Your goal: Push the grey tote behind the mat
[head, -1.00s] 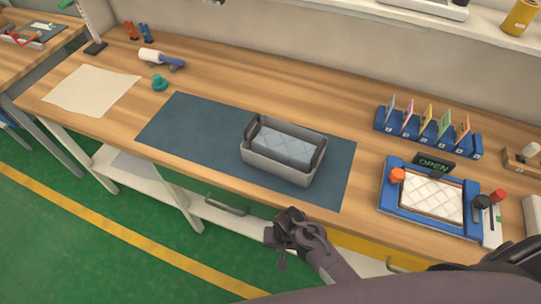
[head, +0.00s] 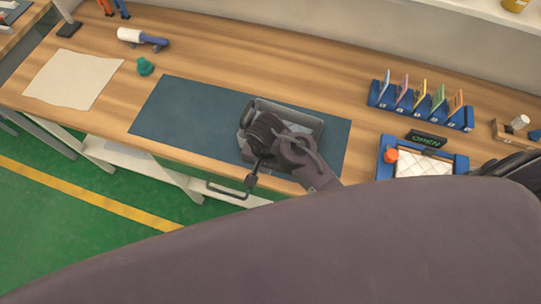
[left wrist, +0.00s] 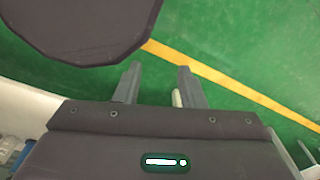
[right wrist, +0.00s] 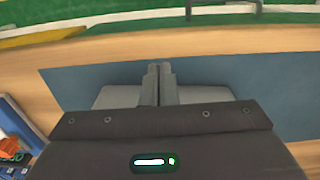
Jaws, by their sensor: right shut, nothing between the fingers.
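The grey tote (head: 312,124) stands upright on the right part of the blue-grey mat (head: 180,112), its back rim near the mat's back edge. My right gripper (head: 251,180) is over the tote and hides much of it and its inside. In the right wrist view its fingers (right wrist: 160,68) are together with nothing between them; grey parts of the tote (right wrist: 118,97) show on both sides. I cannot tell whether they touch it. My left gripper (left wrist: 158,72) is outside the head view, its fingers apart and empty, over the green floor.
The wooden table behind the mat (head: 260,62) is clear. A blue rack (head: 420,112) with coloured cards and a blue tray (head: 384,160) stand right of the mat.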

